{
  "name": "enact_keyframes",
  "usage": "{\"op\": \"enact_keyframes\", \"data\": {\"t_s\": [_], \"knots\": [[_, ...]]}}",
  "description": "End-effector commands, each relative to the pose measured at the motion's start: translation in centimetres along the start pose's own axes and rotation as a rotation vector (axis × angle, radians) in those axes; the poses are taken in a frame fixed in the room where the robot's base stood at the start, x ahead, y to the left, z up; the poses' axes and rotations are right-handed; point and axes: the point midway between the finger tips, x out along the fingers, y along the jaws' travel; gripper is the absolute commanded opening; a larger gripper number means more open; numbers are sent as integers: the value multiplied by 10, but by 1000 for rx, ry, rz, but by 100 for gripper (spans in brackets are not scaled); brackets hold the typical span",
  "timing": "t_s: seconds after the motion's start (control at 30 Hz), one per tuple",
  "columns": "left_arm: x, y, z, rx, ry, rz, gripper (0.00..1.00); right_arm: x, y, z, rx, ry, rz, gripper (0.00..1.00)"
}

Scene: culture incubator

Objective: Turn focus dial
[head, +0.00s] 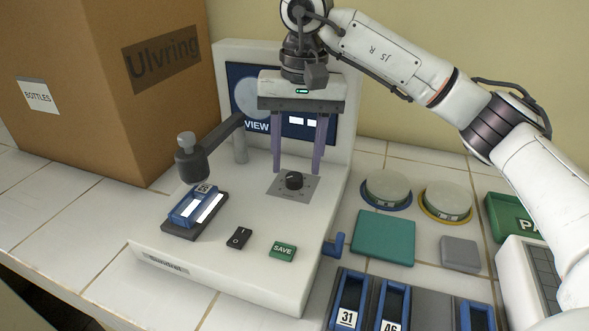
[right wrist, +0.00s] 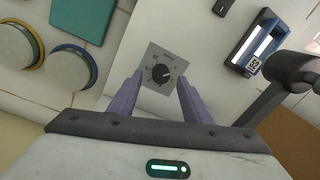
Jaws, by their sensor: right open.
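The focus dial (head: 294,181) is a small black knob on a grey square plate on the white instrument base (head: 220,250). In the right wrist view the dial (right wrist: 161,73) shows a pale mark and ticks around it. My right gripper (head: 296,172) points down above the dial, with its two purple fingers apart and nothing between them. In the right wrist view its fingertips (right wrist: 158,78) lie on either side of the dial plate's near edge. Whether they touch the panel is hard to tell. My left gripper is not in view.
A dark microscope-like arm (head: 205,155) stands left of the dial, near a blue slide holder (head: 195,208). A black switch (head: 239,238) and a green SAVE button (head: 283,251) are in front. The upright screen (head: 250,95) stands behind. Lidded dishes (head: 388,189) sit to the right.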

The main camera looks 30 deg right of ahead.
Motion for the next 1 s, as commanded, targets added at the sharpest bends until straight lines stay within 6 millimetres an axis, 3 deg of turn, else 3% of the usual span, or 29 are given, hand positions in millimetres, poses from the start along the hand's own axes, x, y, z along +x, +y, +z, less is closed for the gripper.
{"op": "enact_keyframes", "data": {"t_s": [0.2,0.5,0.57,0.77,1.0], "knots": [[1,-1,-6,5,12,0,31,22,0,0,0,0,0,44],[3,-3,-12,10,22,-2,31,25,0,0,0,0,-1,44],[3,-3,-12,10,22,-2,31,25,0,0,1,0,-1,37],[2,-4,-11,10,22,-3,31,25,0,0,1,0,-1,4],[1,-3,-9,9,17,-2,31,25,0,0,18,1,-1,3]]}}
